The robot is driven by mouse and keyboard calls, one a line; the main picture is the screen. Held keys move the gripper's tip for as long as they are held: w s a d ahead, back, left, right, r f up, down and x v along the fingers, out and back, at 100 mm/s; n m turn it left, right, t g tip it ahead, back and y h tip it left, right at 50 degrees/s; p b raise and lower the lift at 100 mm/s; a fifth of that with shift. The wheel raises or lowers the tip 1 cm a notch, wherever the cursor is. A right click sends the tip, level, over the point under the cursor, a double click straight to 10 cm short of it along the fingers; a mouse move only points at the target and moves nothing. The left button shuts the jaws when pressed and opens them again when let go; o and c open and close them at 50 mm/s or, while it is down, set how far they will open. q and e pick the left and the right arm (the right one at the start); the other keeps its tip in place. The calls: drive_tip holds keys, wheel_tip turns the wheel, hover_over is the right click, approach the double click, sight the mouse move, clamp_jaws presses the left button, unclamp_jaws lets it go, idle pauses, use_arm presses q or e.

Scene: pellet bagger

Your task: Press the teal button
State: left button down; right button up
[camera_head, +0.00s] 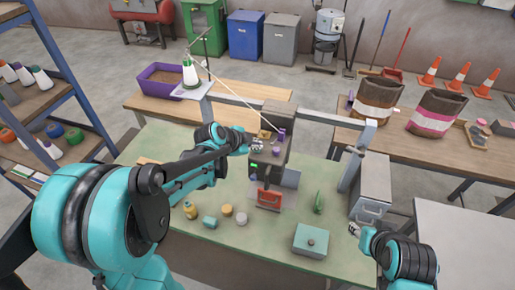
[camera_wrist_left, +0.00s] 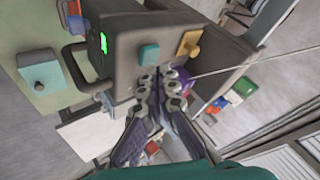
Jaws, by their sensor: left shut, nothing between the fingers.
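The teal button (camera_wrist_left: 149,55) is a square block on the grey bagger machine (camera_wrist_left: 125,80), between a green display (camera_wrist_left: 103,43) and a yellow knob (camera_wrist_left: 189,43). My left gripper (camera_wrist_left: 160,76) is shut and empty, its fingertips just below the button in the left wrist view. I cannot tell whether they touch it. In the head view my left gripper (camera_head: 258,145) is at the machine's top and seems to hide the button. My right gripper (camera_head: 355,229) is low at the right, near the green table's edge; its fingers are too small to read.
A purple part (camera_wrist_left: 182,80) sits right beside the fingertips. A red-framed piece (camera_head: 269,198) stands before the machine. A grey cabinet (camera_head: 371,190) stands right.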

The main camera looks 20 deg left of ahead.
sight(256, 155)
use_arm(q)
drive_tip(key=shift+f, duration=0.1)
idle(0.4)
drive_tip(key=shift+f+b, duration=0.4)
drive_tip(key=shift+b, duration=0.1)
drive_tip(key=shift+f, duration=0.2)
idle(0.3)
drive_tip(key=shift+r+p, duration=0.3)
drive_tip(key=shift+r, duration=0.4)
drive_tip(key=shift+r, duration=0.1)
wheel_tip(256, 155, up, 6)
drive_tip(key=p, duration=0.4)
idle(0.4)
